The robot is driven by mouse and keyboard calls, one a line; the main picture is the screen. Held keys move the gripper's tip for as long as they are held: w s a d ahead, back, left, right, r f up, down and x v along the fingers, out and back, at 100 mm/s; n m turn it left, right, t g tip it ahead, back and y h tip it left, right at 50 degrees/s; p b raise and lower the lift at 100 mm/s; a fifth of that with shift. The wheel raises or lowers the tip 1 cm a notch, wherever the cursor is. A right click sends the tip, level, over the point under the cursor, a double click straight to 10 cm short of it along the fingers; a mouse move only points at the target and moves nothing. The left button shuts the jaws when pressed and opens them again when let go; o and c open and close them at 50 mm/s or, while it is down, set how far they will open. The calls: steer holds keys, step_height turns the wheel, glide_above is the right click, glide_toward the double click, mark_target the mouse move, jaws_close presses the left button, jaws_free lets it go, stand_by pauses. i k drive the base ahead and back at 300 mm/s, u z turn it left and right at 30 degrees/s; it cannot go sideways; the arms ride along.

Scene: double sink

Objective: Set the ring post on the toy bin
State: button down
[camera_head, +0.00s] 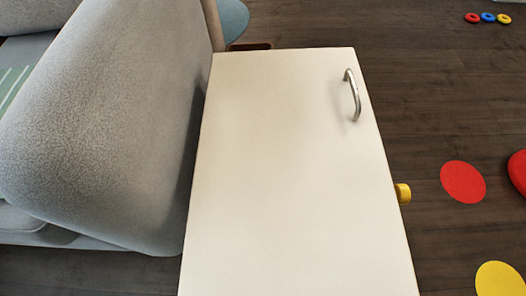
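A white flat-topped piece (285,180) with a curved metal handle (353,95) near its far right corner fills the middle of the view. It may be the toy bin, but I cannot tell for sure. Its visible top is bare. No ring post can be made out. A small yellow part (403,193) shows at the right edge of the white piece, mostly hidden; I cannot tell what it belongs to. My gripper is not in view.
A grey sofa (110,120) stands close along the left. Three small rings, red, blue and yellow (488,18), lie on the dark wood floor (440,90) at far right. A red disc (463,182), a yellow disc (499,280) and a cut-off red object (518,172) are at right.

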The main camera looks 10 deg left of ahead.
mark_target(281, 137)
steer(key=k, duration=0.4)
steer(key=u, duration=0.4)
steer(key=i, duration=1.4)
steer(key=z, duration=0.35)
